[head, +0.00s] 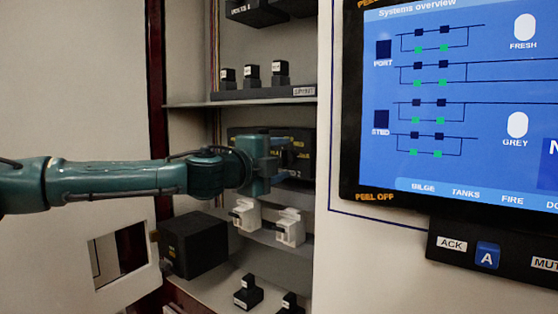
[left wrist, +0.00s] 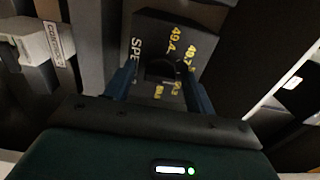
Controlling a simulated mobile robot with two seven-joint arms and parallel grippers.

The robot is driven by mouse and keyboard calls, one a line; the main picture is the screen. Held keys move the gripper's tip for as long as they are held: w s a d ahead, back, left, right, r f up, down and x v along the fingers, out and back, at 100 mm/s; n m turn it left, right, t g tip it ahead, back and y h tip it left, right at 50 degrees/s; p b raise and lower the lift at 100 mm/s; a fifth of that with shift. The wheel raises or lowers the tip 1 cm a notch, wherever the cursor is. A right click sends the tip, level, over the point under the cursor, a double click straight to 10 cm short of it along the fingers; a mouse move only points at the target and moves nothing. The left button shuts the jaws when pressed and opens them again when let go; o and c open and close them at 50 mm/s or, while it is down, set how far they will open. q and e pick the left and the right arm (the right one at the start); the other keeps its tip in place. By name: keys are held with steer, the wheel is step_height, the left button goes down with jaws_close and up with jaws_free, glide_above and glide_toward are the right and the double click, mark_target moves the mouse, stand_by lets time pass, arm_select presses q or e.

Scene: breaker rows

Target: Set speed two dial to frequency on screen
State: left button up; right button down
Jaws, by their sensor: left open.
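A dark dial block (left wrist: 150,35) with yellow figures, among them 49.4 and 49.7, and the letters "SPE" fills the middle of the left wrist view. In the head view the block (head: 304,139) is partly hidden behind my left gripper (head: 284,152). In the left wrist view my left gripper (left wrist: 160,82) is open, with a finger on each side of the round black knob (left wrist: 163,69). I cannot tell whether the fingers touch it. The screen (head: 455,110) shows "Systems overview"; no frequency is readable on its visible part. My right gripper is out of view.
White breakers (head: 290,228) stand just below the gripper. Small black breakers (head: 252,75) sit on the shelf above. A black box (head: 192,244) is at lower left, beside an open panel door (head: 80,264). A labelled strip (left wrist: 54,43) shows in the wrist view.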

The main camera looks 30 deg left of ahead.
arm_select(q)
steer(key=shift+c, duration=0.5)
steer(key=c, duration=0.9)
steer(key=shift+o, duration=0.2)
